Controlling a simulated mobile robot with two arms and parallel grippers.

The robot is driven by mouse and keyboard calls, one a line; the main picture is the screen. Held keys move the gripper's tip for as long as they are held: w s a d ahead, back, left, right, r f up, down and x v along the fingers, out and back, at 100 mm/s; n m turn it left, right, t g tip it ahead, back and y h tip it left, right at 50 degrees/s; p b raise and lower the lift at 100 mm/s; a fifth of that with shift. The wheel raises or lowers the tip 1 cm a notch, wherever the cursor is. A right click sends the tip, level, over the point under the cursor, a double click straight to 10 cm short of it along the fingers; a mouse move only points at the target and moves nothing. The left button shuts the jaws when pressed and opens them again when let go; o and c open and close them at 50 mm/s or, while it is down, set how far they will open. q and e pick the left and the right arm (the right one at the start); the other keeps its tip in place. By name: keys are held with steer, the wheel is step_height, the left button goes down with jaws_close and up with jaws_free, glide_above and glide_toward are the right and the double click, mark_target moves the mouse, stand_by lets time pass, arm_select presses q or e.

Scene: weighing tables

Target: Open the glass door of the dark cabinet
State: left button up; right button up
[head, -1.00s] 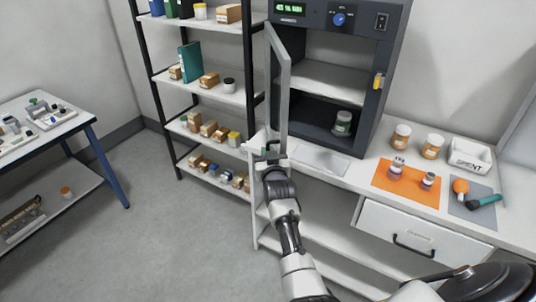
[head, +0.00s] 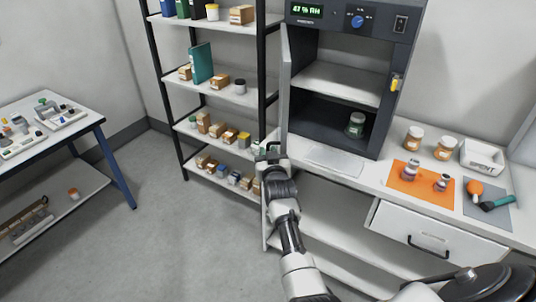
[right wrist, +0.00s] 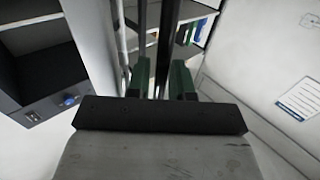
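The dark cabinet (head: 340,107) stands on the white bench, with its interior exposed. Its glass door (head: 286,85) is swung out at the left side and shows almost edge-on as a narrow grey frame. My right gripper (head: 270,148) is near the door's lower end, just left of it; I cannot tell whether it touches the door. Its two green fingers are apart in the right wrist view (right wrist: 163,78), with no object clearly held between them. The cabinet also shows at the left of that view (right wrist: 50,75). My left gripper is out of view.
A jar (head: 355,126) stands inside the cabinet. A shelf rack (head: 215,95) with boxes and bottles is close behind the door's left side. Jars, an orange mat (head: 405,190) and a white tray (head: 470,160) occupy the bench at right. Open floor (head: 170,240) lies left.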

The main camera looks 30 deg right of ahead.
steer(key=shift+s, duration=0.15)
steer(key=p+v, duration=0.5)
steer(key=v, duration=0.2)
steer(key=shift+s, duration=0.1)
steer(key=shift+c, duration=0.2)
